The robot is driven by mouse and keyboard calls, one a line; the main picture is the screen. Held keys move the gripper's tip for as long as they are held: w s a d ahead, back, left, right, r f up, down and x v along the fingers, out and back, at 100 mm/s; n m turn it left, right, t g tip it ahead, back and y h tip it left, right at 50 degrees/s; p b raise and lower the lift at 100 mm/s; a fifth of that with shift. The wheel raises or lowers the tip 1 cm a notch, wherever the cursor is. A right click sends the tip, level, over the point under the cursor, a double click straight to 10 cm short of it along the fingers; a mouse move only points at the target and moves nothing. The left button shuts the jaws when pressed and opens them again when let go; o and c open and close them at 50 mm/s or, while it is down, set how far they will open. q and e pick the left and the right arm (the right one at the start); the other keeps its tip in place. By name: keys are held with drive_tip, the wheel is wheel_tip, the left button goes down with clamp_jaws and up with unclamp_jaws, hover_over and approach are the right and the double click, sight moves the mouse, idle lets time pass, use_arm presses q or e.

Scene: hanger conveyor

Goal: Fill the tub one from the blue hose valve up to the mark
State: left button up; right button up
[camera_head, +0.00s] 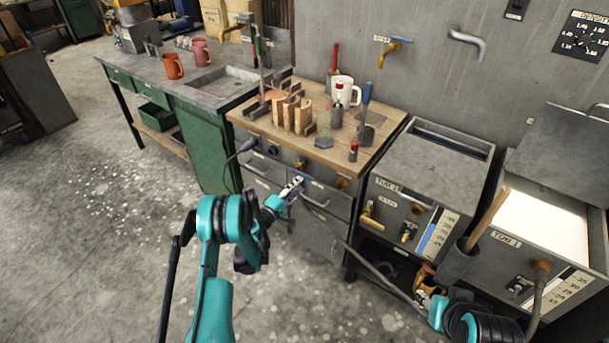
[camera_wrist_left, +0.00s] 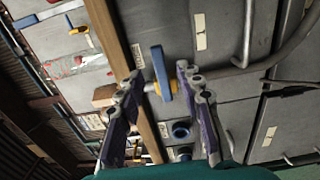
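A blue lever handle (camera_wrist_left: 162,73), probably the blue hose valve, shows between the spread fingers of my left gripper (camera_wrist_left: 163,78) in the wrist view; I cannot tell whether they touch it. In the head view my left gripper (camera_head: 292,187) is at the bench cabinet front and hides what is behind it. A grey hose (camera_head: 370,265) runs from there down to the right. Tub one (camera_head: 508,242), at the right, has a bright white interior and a numbered scale (camera_head: 568,291). My right gripper (camera_head: 428,291) is low beside it, near the hose; its fingers are unclear.
Tub two (camera_head: 430,163) stands left of tub one, with a blue-marked gauge (camera_head: 438,237). The wooden bench top (camera_head: 262,127) holds tools and a white mug (camera_head: 346,92). A raised lid (camera_head: 570,150) stands behind tub one. The floor at left is clear.

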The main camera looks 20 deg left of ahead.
sight(306, 178)
use_arm(q)
drive_tip(key=b+x, duration=0.1)
drive_tip(key=x, duration=0.5)
drive_tip(key=shift+w+d+b, duration=0.1)
drive_tip(key=shift+w+b, duration=0.15)
drive_tip(key=shift+b, duration=0.1)
drive_tip(key=shift+c, duration=0.3)
clamp_jaws()
